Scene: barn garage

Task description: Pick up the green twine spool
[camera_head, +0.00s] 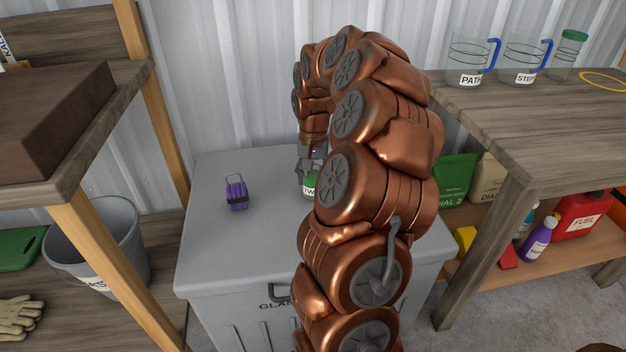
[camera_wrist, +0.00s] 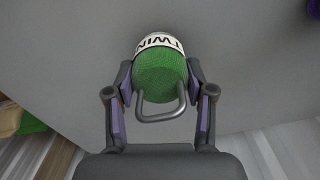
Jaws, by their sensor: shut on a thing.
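The green twine spool (camera_wrist: 160,76) has a white band with dark lettering and a grey wire loop at its near end. In the wrist view it sits between the two fingers of my gripper (camera_wrist: 160,92), which is shut on its sides. In the head view the spool (camera_head: 309,187) shows at the top of the grey bin, partly hidden behind my copper arm. My gripper (camera_head: 311,165) comes down on it from above. I cannot tell whether the spool touches the lid.
A purple bundle with a wire loop (camera_head: 237,194) stands on the grey bin's lid (camera_head: 213,242), left of the spool. A wooden shelf (camera_head: 155,110) rises at left. A workbench (camera_head: 508,128) with labelled glass mugs stands at right. Free lid lies between bundle and spool.

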